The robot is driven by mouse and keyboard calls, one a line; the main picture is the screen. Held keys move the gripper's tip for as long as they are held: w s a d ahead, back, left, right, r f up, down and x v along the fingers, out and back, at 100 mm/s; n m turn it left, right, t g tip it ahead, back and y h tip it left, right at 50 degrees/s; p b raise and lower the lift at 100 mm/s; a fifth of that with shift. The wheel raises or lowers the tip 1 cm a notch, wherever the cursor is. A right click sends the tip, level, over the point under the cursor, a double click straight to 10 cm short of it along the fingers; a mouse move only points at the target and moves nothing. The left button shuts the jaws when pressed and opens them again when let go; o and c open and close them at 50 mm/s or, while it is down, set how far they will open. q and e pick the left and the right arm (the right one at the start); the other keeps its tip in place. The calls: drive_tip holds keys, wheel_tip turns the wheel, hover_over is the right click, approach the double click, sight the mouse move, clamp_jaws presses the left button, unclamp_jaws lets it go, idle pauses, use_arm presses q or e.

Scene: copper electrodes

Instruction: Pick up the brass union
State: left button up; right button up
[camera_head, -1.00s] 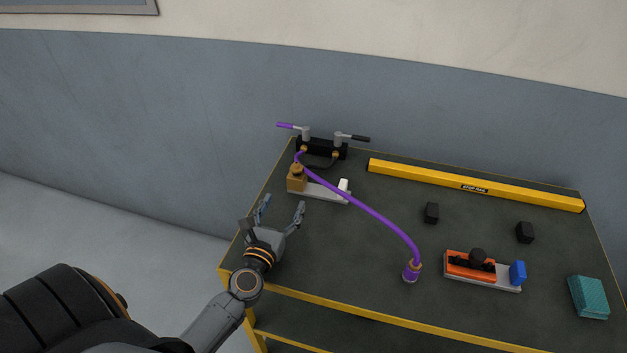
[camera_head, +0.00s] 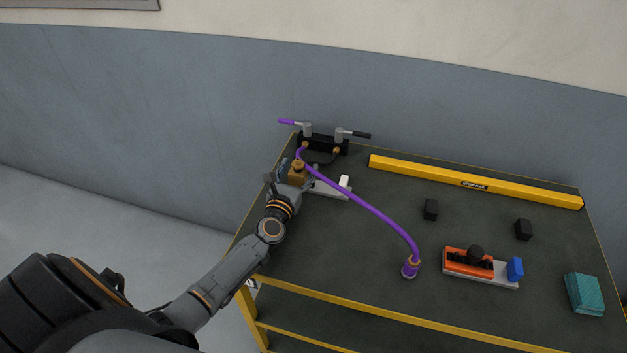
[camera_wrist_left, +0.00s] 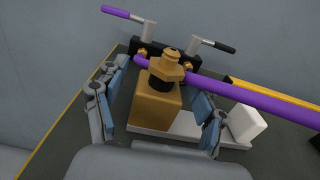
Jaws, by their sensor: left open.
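The brass union (camera_head: 297,172) is a brass block with a round, stepped top, standing at one end of a light grey base plate near the table's back left. In the left wrist view the brass union (camera_wrist_left: 157,95) stands upright between the two blue-padded fingers of my left gripper (camera_wrist_left: 160,112). The fingers are spread, with gaps on both sides of the block. In the head view my left gripper (camera_head: 288,176) reaches in from the front left and partly hides the block. A purple hose (camera_head: 365,205) passes at the union's top. My right gripper is not in view.
A black valve block (camera_head: 322,144) with purple and black levers stands behind the union. A white block (camera_head: 344,181) sits on the same base plate. A yellow level (camera_head: 475,182), black cubes, an orange device (camera_head: 468,263) and a teal block (camera_head: 584,294) lie to the right.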

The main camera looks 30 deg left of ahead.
use_arm(q)
drive_tip(key=shift+c, duration=0.6)
clamp_jaws()
drive_tip(key=shift+r, duration=0.1)
drive_tip(key=shift+r, duration=0.1)
